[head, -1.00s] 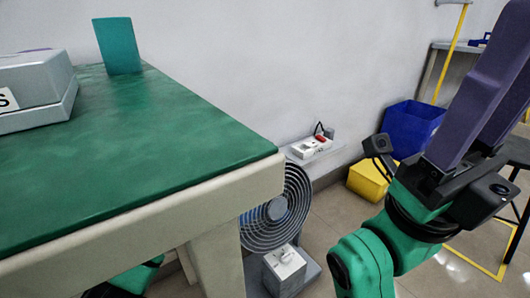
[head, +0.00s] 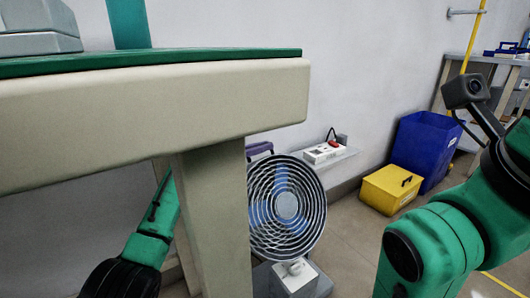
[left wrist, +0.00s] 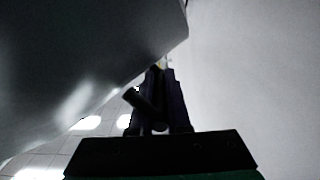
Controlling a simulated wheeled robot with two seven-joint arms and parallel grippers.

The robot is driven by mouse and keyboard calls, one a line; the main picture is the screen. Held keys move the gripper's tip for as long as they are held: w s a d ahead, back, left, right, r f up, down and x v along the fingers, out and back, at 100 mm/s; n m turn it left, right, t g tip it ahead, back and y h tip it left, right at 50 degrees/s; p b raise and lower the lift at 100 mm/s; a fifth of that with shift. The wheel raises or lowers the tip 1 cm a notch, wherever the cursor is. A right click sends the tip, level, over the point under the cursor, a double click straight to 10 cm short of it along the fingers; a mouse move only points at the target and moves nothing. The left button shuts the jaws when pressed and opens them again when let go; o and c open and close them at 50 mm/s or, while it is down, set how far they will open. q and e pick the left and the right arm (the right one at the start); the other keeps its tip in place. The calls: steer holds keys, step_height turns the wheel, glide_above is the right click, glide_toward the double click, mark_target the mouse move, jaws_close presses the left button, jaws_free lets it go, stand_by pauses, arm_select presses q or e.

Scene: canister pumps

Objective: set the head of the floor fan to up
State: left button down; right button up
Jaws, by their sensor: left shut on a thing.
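The floor fan's round wire-guard head (head: 286,205) stands beyond the table's right end and faces mostly toward me. Its grey base (head: 292,278) carries a white switch block. My left arm passes under the table, and the purple of my left gripper (head: 258,149) shows just behind the head's top left edge. In the left wrist view, my left gripper (left wrist: 158,92) is shut around a dark rod-like part (left wrist: 143,105), seemingly part of the fan. A large grey curved surface fills the upper left there. The grip itself is hidden in the head view. My right gripper is out of view.
The green-topped table (head: 150,100) and its leg (head: 215,215) stand close on the left. A white power strip (head: 323,152) is on a wall ledge behind the fan. A yellow box (head: 390,189) and a blue bin (head: 425,150) stand right. Floor between is clear.

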arm_select(q)
steer(key=shift+f, duration=0.15)
steer(key=c, duration=0.9)
jaws_free()
steer(key=shift+a, duration=0.1)
